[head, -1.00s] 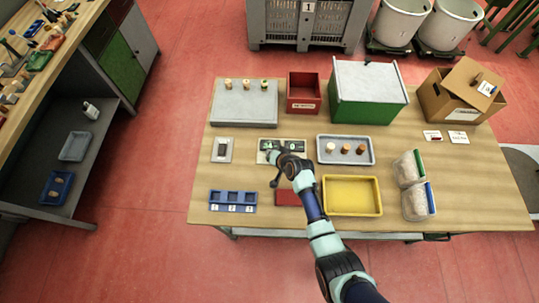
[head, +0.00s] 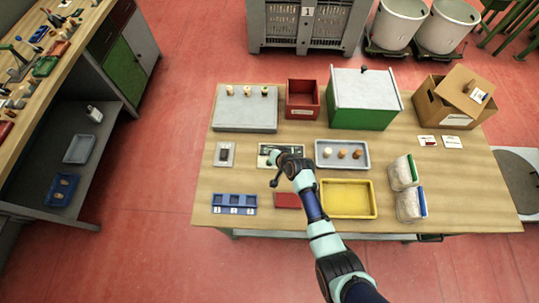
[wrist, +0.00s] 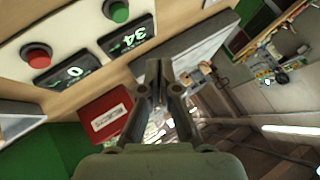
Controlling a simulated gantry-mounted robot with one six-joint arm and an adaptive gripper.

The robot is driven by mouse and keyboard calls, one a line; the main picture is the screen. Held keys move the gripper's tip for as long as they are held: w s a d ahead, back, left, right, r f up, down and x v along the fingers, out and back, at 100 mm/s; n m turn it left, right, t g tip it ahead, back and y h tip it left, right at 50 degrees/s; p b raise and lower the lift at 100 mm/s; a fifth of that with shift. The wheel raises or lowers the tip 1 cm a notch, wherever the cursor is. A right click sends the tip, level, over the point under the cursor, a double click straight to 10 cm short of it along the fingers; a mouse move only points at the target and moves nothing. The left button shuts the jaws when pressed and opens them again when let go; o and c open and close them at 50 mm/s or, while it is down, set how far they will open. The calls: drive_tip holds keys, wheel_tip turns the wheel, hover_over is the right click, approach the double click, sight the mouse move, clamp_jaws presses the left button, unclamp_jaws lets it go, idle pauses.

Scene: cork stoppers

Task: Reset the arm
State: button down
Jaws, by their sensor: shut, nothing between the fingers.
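My gripper (head: 274,183) hangs above the wooden table, between the panel with displays (head: 264,161) and the blue three-slot block (head: 234,203). My arm hides part of that panel. In the wrist view the fingers of my gripper (wrist: 158,72) are shut with nothing between them. That view looks across the panel, with a red button (wrist: 37,57), a green button (wrist: 117,11) and lit displays reading 0 and 34. Three cork stoppers (head: 247,90) stand on the grey slab (head: 244,117). Three more stoppers (head: 342,154) stand in a grey tray (head: 367,163).
A red bin (head: 303,111), a green box with a white top (head: 365,115) and a cardboard box (head: 437,109) stand at the back. A yellow tray (head: 348,199) lies right of my gripper. Clear plastic tubs (head: 408,205) stand further right.

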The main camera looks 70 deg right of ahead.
idle(0.7)
drive_tip(key=w+a+r+n+t+y+p, duration=0.1)
drive_tip(key=w+a+r+n+p, duration=0.2)
drive_tip(key=w+a+r+n, duration=0.6)
drive_tip(key=w+a+r+t+y+p, duration=0.2)
drive_tip(key=w+a+r, duration=0.3)
drive_tip(key=a+r, duration=0.95)
drive_tip(key=s+a+r+n+t+y+p, duration=0.1)
drive_tip(key=s+a+r+n, duration=0.2)
drive_tip(key=a+r, duration=0.6)
drive_tip(key=s+a+r+n+t+y+p, duration=0.1)
drive_tip(key=s+a+r+n+p, duration=0.1)
drive_tip(key=a+r, duration=0.7)
wheel_tip(320, 180, up, 2)
drive_tip(key=shift+s+a+r+n, duration=0.1)
drive_tip(key=shift+s+a+n, duration=0.2)
drive_tip(key=shift+s+n, duration=0.65)
